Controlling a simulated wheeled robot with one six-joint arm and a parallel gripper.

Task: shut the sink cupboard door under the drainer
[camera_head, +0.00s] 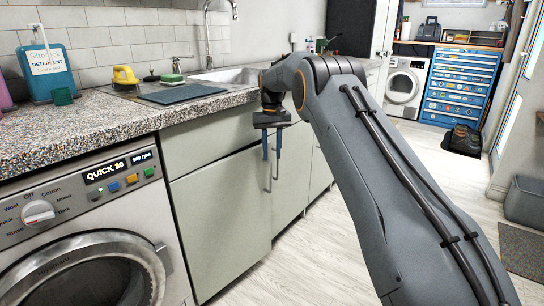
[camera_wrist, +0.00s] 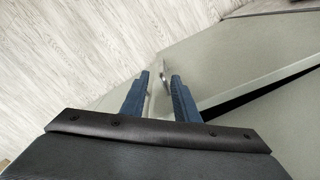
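The pale grey-green sink cupboard door (camera_head: 215,220) is below the counter, under the dark drainer mat (camera_head: 182,94). It stands ajar; the wrist view shows a dark wedge-shaped gap beside the door (camera_wrist: 215,65). A slim metal bar handle (camera_head: 268,184) is near its right edge. My gripper (camera_head: 271,158) points down in front of the cupboard fronts, close to the handle. In the wrist view its two blue fingers (camera_wrist: 160,77) are apart, with a metal piece, apparently the handle, showing between or just beyond the tips. I cannot tell whether they touch it.
A washing machine (camera_head: 95,235) stands left of the cupboard. The pale wood floor (camera_head: 310,260) in front is clear. A blue drawer chest (camera_head: 460,85) is far right.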

